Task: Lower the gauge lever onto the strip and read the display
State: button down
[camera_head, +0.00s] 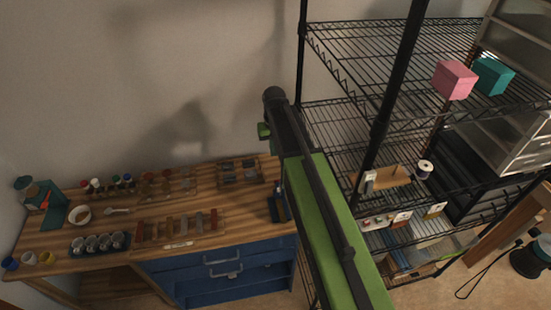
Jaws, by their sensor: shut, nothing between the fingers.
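A teal stand-like device with an orange part (47,203) is at the left end of the wooden workbench (115,220). I cannot tell for sure whether it is the gauge, and no lever position or display reading can be made out. Several reddish, brown and grey strips (170,228) lie in a row on a board at the middle of the bench. My green and black arm rises from the bottom across the middle of the picture, beside the bench's right end. I cannot make out my gripper's fingers.
Metal cups (98,243), a white bowl (79,215) and small jars (30,259) crowd the bench's left side. A dark small object (280,205) stands at its right end. A black wire rack (345,150) with pink (455,80) and teal (493,76) boxes is at right.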

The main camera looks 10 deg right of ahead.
aim_at(277, 189)
jog(key=s+f+b, duration=0.3)
jog(key=f+b, duration=0.6)
jog(key=f, duration=0.1)
jog(key=shift+s, duration=0.15)
jog(key=shift+d+f, duration=0.15)
jog(key=shift+d, duration=0.1)
